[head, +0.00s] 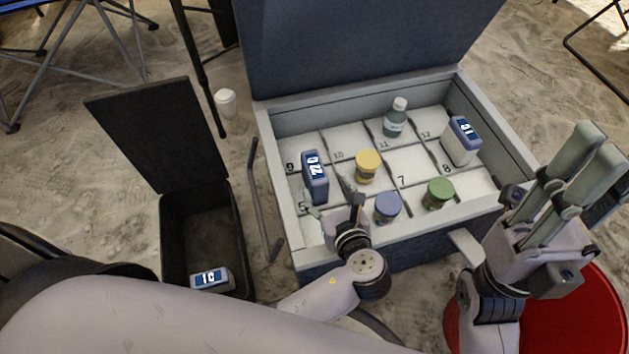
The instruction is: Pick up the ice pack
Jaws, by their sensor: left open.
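Similar packs are at the cooler's right side (461,141) and in the black bin (212,279). My right gripper (597,143) is raised at the right with its fingers pointing up. How far apart they are is unclear.
The cooler's numbered cells also hold a yellow-lidded jar (367,166), a blue-lidded jar (388,208), a green-lidded jar (438,193) and a bottle (396,119). The open black bin (166,243) stands left. A white cup (226,102) is on sand. A red container (588,318) is lower right.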

